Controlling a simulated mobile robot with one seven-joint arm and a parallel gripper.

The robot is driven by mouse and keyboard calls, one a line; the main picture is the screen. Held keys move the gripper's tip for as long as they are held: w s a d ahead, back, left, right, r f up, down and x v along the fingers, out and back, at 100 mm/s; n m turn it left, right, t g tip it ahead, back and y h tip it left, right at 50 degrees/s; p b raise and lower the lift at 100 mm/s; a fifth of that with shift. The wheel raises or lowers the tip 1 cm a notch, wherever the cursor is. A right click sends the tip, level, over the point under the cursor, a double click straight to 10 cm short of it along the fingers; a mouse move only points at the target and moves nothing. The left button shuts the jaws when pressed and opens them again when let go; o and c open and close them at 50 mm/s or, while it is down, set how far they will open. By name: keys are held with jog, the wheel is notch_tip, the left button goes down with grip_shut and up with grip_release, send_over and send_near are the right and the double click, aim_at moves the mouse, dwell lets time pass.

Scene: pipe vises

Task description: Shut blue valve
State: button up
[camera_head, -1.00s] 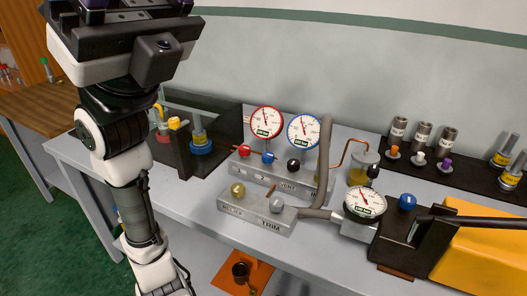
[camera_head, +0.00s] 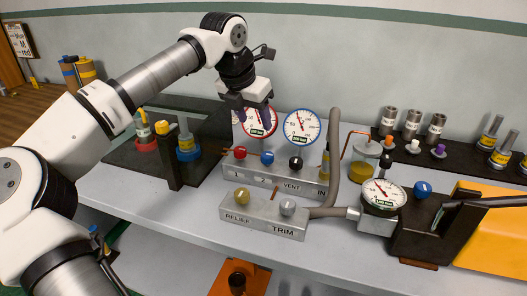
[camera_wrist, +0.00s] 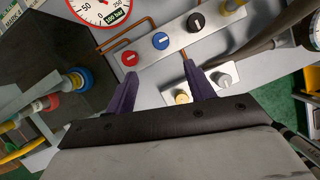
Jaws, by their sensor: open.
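The blue valve (camera_head: 267,158) is a round blue knob on a grey manifold block (camera_head: 262,176), between a red knob (camera_head: 239,153) and a black knob (camera_head: 296,163). In the wrist view the blue knob (camera_wrist: 161,41) lies beyond the gap between my fingertips, with the red knob (camera_wrist: 129,58) close to the left fingertip. My gripper (camera_head: 253,118) is open and empty, in front of the red-rimmed gauge (camera_head: 262,121) and above the manifold. Its dark purple fingers also show in the wrist view (camera_wrist: 160,73). No contact with the blue knob shows.
A lower block holds a brass knob (camera_head: 242,196) and a silver knob (camera_head: 288,206). A blue-rimmed gauge (camera_head: 302,126) stands behind the manifold. A grey hose (camera_head: 333,160) rises at its right. Another blue knob (camera_head: 423,190) sits on the pump at right.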

aim_at(267, 155)
jog(key=p+x, duration=0.2)
jog(key=x, duration=1.1)
jog(key=shift+f, duration=0.3)
jog(key=c, duration=1)
